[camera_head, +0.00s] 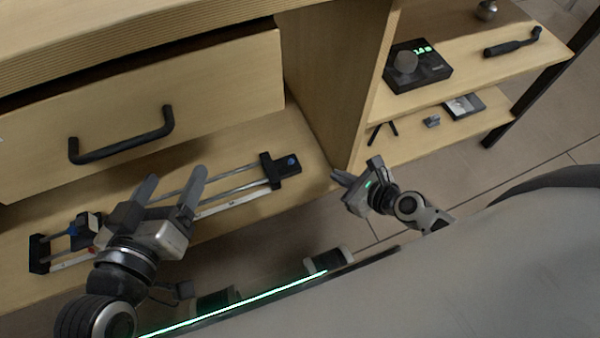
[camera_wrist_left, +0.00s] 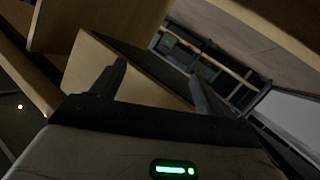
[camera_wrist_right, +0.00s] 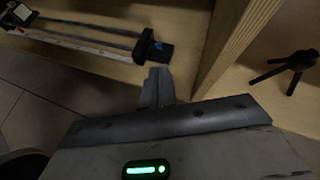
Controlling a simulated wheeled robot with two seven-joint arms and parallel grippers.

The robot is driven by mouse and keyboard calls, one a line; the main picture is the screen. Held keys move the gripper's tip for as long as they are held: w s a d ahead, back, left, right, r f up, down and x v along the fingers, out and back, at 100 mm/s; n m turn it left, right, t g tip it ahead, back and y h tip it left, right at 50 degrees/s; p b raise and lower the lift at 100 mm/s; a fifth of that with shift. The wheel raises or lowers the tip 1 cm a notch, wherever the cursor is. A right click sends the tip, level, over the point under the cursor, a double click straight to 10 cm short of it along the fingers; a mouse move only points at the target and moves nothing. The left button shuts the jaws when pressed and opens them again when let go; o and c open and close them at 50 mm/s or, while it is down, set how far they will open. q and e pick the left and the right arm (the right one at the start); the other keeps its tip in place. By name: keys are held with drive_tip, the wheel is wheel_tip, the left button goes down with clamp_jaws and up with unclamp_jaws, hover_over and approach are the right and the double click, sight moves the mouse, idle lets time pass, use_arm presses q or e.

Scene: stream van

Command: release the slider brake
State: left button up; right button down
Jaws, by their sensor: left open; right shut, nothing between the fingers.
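The slider (camera_head: 228,203) is a pair of metal rails with a scale strip on the lower wooden shelf. Its right black end block (camera_head: 283,170) carries a small blue knob. Its carriage (camera_head: 84,229), with a blue part, sits near the left end; I cannot tell which part is the brake. My left gripper (camera_head: 174,176) is open and empty above the rails, right of the carriage, hiding part of them. My right gripper (camera_head: 338,175) is shut and empty, apart from and right of the end block. The right wrist view shows the end block (camera_wrist_right: 153,48) just beyond its fingertips (camera_wrist_right: 158,74).
A drawer (camera_head: 150,110) with a black handle (camera_head: 122,143) is above the slider. A wooden upright (camera_head: 335,80) separates it from shelves at right, holding a black device with a knob (camera_head: 420,72), a black handle tool (camera_head: 512,43) and a small tripod (camera_wrist_right: 290,66).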

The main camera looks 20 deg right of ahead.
sight(290, 162)
use_arm(q)
drive_tip(key=d+f+h+b, duration=0.1)
drive_tip(key=b, duration=0.2)
drive_tip(key=d+f+b, duration=0.1)
drive_tip(key=b, duration=0.1)
drive_tip(key=shift+f+t+h+b, duration=0.3)
drive_tip(key=shift+t+h+b, duration=0.1)
use_arm(e)
wheel_tip(290, 162, down, 8)
drive_tip(key=shift+w+r, duration=0.1)
drive_tip(key=b+x, duration=0.2)
drive_tip(key=x, duration=0.6)
drive_tip(key=shift+w+a+f+b, duration=0.1)
drive_tip(key=shift+w+f+b, duration=0.15)
drive_tip(key=shift+f+b, duration=0.1)
drive_tip(key=shift+b+x, duration=0.3)
drive_tip(key=shift+x, duration=0.45)
drive_tip(key=shift+w+a+r+p, duration=0.3)
drive_tip(key=shift+w, duration=0.25)
drive_tip(key=shift+w+a+r+p, duration=0.25)
drive_tip(key=shift+w+a+r, duration=0.1)
drive_tip(key=shift+w, duration=0.25)
use_arm(q)
drive_tip(key=shift+w+d+r+t+h, duration=0.15)
drive_tip(key=shift+w+r+t+h, duration=0.1)
drive_tip(key=shift+r+t+h, duration=0.25)
use_arm(e)
drive_tip(key=shift+w+a, duration=0.3)
drive_tip(key=shift+w, duration=0.25)
